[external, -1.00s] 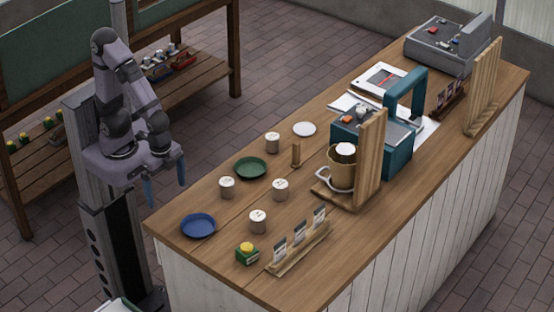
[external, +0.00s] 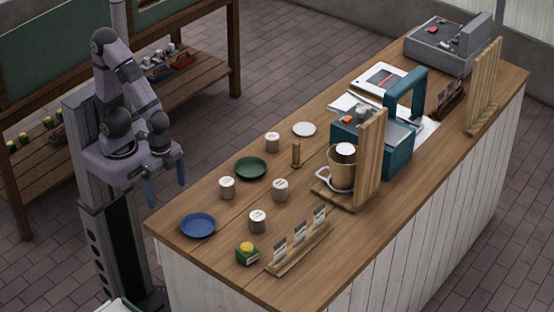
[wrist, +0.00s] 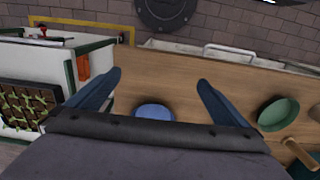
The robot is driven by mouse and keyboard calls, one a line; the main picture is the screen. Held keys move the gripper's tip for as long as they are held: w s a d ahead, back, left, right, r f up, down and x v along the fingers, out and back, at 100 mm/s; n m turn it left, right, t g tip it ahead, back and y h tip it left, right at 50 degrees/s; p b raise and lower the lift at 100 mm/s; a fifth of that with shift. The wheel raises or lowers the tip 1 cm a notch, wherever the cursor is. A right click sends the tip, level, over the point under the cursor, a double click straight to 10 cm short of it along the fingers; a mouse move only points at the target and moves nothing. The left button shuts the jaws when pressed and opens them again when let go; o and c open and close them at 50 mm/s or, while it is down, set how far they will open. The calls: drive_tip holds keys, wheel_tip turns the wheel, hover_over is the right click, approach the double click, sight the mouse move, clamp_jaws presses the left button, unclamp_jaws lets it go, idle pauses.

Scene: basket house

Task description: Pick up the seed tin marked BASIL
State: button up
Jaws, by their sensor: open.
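Several small white-lidded tins stand on the wooden counter in the external view: one at the back (external: 272,142), one left of centre (external: 227,187), one right of it (external: 280,189) and one nearer the front (external: 257,220). Their labels are too small to read, so I cannot tell which is marked BASIL. My gripper (external: 166,186) hangs open and empty off the counter's left end, apart from every tin. In the wrist view its two blue fingers (wrist: 158,92) are spread wide, with no tin visible between them.
A green box with a yellow top (external: 247,253) and a card rack (external: 298,245) stand in front.

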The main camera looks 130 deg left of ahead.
drive_tip(key=c, duration=0.9)
drive_tip(key=shift+w+a+r+n, duration=0.1)
drive_tip(key=shift+w+a+n, duration=0.15)
drive_tip(key=shift+n, duration=0.25)
drive_tip(key=w+a+r+n+h+p, duration=0.15)
drive_tip(key=w+a+n, duration=0.5)
drive_tip(key=n, duration=0.75)
drive_tip(key=n+t+h+p, duration=0.2)
drive_tip(key=n+t, duration=0.1)
drive_tip(key=n, duration=0.9)
hover_over(227, 180)
drive_tip(key=s+a, duration=0.2)
drive_tip(key=shift+d, duration=0.15)
drive_tip(key=shift+x, duration=1.65)
drive_tip(key=shift+p+x, duration=0.65)
drive_tip(key=shift+x, duration=1.45)
